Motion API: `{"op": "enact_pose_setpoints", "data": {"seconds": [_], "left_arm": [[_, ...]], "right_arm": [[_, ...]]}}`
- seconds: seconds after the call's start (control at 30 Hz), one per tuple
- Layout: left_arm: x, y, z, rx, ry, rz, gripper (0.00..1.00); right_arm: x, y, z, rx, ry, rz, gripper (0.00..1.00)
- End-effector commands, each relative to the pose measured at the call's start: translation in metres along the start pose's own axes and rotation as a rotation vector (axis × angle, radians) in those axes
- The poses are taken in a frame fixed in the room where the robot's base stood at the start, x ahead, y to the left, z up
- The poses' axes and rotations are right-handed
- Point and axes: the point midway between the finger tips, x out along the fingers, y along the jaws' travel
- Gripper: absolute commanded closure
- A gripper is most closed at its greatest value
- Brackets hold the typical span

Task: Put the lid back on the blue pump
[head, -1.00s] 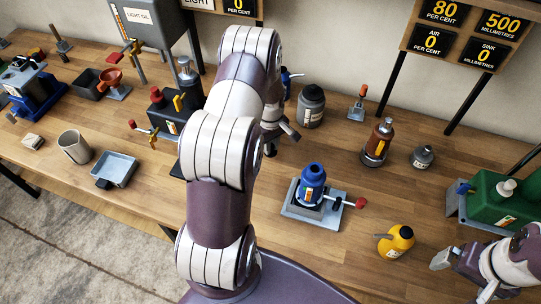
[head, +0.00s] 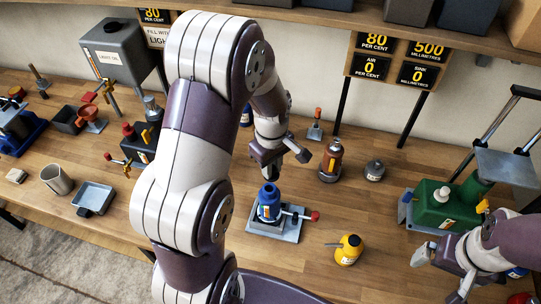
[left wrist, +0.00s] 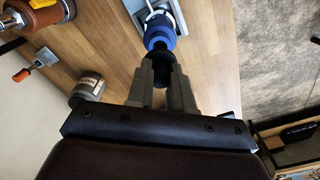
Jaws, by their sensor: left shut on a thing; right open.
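The blue pump (head: 269,208) stands upright on a grey metal base (head: 262,232) with a red-knobbed lever, on the wooden bench. My left gripper (head: 267,168) is just above the pump, pointing down. In the left wrist view its fingers (left wrist: 162,82) are shut on a small dark piece, apparently the lid (left wrist: 160,66). The blue pump (left wrist: 158,33) shows just beyond it; I cannot tell whether they touch. In the head view the held piece is mostly hidden by the fingers. My right gripper (head: 438,276) is open and empty at the lower right.
A yellow oil can (head: 348,250) stands right of the pump. Behind are a brown bottle (head: 331,160) and a small grey jar (head: 375,171). A green machine (head: 445,203) stands at the right. A grey tray (head: 92,198) and a cup (head: 56,180) lie left.

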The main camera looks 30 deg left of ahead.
Motion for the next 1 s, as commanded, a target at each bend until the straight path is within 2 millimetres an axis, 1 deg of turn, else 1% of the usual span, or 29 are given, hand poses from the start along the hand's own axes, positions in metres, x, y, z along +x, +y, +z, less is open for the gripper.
{"op": "enact_pose_setpoints", "data": {"seconds": [0.17,0.4,0.53,0.63,1.0], "left_arm": [[0.017,0.0,0.0,-0.001,0.0,0.0,1.0],[0.048,0.0,-0.001,0.0,0.0,0.001,1.0],[0.059,0.0,-0.001,0.0,0.0,0.0,1.0],[0.063,0.0,-0.001,0.0,0.0,0.0,1.0],[0.062,0.001,-0.001,0.0,0.0,0.0,1.0]], "right_arm": [[0.016,0.0,0.002,0.0,0.0,0.0,0.02],[0.044,0.0,0.005,0.0,0.0,0.0,0.02],[0.05,0.0,0.006,0.0,0.0,0.0,0.02],[0.052,0.0,0.006,0.0,0.0,0.0,0.02],[0.051,0.0,0.006,0.0,0.0,0.0,0.02]]}}
